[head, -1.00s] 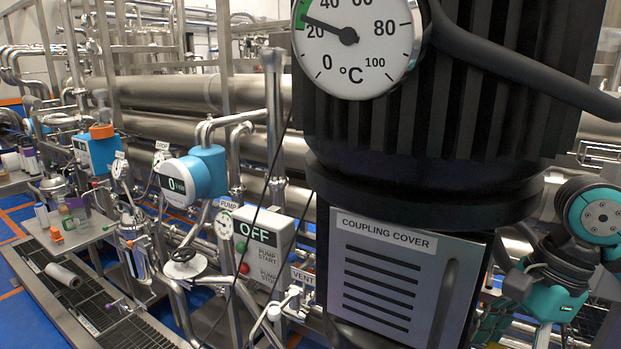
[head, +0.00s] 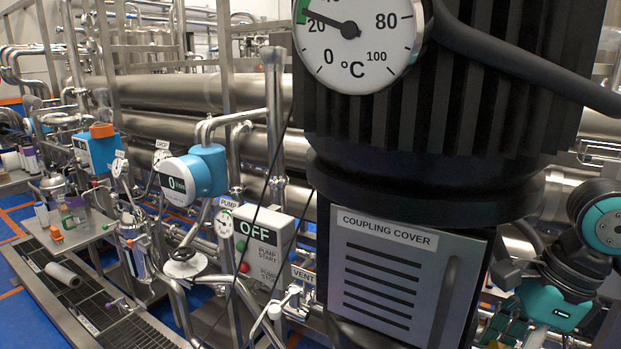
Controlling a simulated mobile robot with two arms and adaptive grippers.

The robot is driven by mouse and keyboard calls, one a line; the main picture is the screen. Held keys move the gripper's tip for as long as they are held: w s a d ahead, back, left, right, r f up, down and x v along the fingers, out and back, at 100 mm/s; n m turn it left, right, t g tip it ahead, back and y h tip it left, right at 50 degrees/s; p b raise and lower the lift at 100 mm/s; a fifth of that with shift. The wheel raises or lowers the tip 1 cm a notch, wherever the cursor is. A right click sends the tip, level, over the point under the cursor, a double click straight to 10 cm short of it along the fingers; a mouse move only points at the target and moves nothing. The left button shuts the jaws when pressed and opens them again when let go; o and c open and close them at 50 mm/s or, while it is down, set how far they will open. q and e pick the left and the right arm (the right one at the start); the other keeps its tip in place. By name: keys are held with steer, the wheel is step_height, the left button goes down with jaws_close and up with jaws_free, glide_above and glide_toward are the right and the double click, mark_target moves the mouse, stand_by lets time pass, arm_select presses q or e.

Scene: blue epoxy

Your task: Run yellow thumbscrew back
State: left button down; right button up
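I cannot make out a yellow thumbscrew with certainty; only a small dull yellowish patch (head: 492,328) shows low at the right, partly hidden behind the coupling cover's edge and pipes. My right arm (head: 552,304), with teal and black joints, comes in at the right edge, beside the dark pump housing. Its gripper fingers cannot be clearly told from the dark parts there, so their opening is unclear. My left gripper is not in view.
The black ribbed motor (head: 450,110) with a temperature gauge (head: 380,62) fills the near right. Below it is the coupling cover (head: 385,275). A grey OFF pump box (head: 262,245), blue flow meter (head: 195,175) and handwheel (head: 184,262) stand left. A drain grating (head: 85,295) runs along the floor.

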steer(key=shift+n, duration=0.4)
steer(key=o, duration=1.1)
steer(key=shift+o, duration=0.2)
steer(key=shift+r, duration=0.1)
steer(key=p+v, duration=0.1)
steer(key=v, duration=0.1)
steer(key=a+p+v, duration=0.1)
steer(key=p+v, duration=0.2)
steer(key=shift+w+r+p, duration=0.2)
steer(key=shift+r+p, duration=0.1)
steer(key=shift+r, duration=0.25)
